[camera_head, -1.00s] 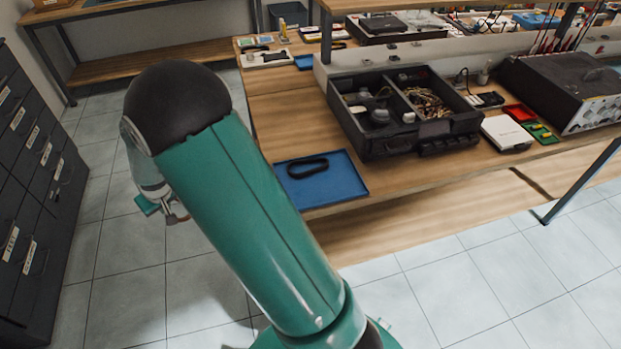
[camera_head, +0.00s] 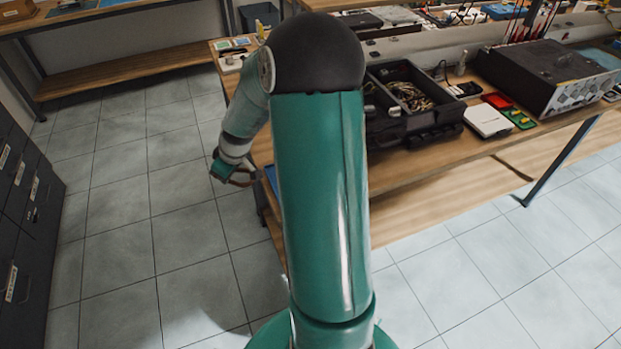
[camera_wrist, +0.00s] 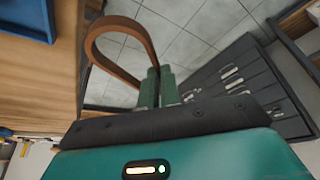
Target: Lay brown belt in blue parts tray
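The brown belt (camera_wrist: 122,22) is a loop held between the green fingers of my gripper (camera_wrist: 158,88) in the wrist view. The gripper is shut on it, and the loop sticks out past the fingertips. In the head view my gripper (camera_head: 222,168) hangs beyond the left end of the workbench, over the floor. A little of the brown belt (camera_head: 241,182) shows beside it. The blue parts tray (camera_wrist: 22,18) is in the upper left corner of the wrist view, apart from the belt. In the head view my arm hides nearly all of the tray; only a blue sliver (camera_head: 271,177) shows.
A black organiser case (camera_head: 415,105), a white box (camera_head: 488,121), red and green trays and a large dark instrument case (camera_head: 545,70) stand on the workbench right of my arm. A dark drawer cabinet (camera_head: 25,195) stands at the left. The tiled floor between is clear.

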